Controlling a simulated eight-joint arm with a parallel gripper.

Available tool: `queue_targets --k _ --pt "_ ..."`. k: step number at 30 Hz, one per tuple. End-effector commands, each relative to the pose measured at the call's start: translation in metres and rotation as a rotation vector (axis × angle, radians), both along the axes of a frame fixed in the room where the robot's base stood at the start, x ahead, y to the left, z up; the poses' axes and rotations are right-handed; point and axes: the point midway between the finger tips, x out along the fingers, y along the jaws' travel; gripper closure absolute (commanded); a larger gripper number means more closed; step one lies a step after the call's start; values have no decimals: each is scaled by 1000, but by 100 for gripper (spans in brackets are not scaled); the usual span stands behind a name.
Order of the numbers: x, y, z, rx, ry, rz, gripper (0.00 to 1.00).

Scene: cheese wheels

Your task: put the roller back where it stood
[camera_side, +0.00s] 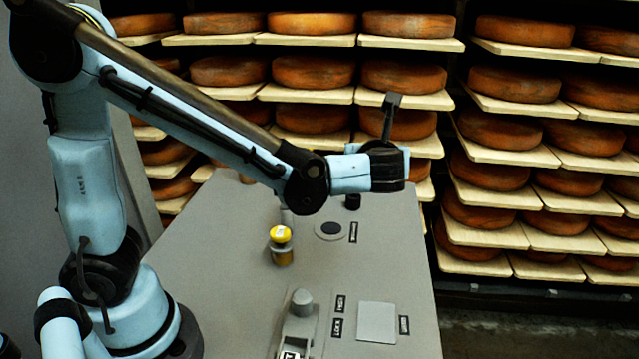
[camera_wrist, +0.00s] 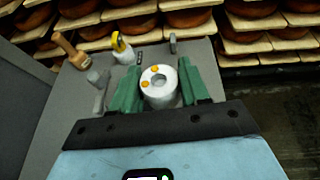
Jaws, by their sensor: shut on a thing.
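The roller (camera_wrist: 161,99) is a pale grey cylinder with a hole in its end face and two orange dots around the hole. It sits between the two green fingers of my gripper (camera_wrist: 159,67) in the wrist view, and they are shut on it. In the side view my gripper's housing (camera_side: 380,168) is over the far right part of the grey panel (camera_side: 225,290). The fingers and roller cannot be made out there. A round light plate with a dark centre (camera_side: 331,229) lies flat on the panel, below and left of the housing. I cannot tell the roller's height above the panel.
A yellow-topped knob (camera_side: 280,236) stands left of the round plate. A lever switch (camera_side: 300,304) and a square pad (camera_side: 377,322) are at the front. A black post (camera_side: 352,201) is near the housing. A wooden-handled tool (camera_wrist: 68,46) stands farther left. Cheese shelves (camera_side: 310,95) fill the back.

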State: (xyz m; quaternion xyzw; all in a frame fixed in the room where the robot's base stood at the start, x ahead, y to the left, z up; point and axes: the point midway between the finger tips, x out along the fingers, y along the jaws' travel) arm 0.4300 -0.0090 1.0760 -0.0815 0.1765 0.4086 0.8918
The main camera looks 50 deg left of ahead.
Motion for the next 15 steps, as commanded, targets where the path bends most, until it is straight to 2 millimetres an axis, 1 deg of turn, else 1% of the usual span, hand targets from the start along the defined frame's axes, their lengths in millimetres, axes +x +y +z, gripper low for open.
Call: queue_targets --k 1,7,15 --pt "1 -4 -9 1 0 32 89" --pt "-5 -12 -44 1 -1 194 89" --pt "-26 -24 -93 1 0 405 89"
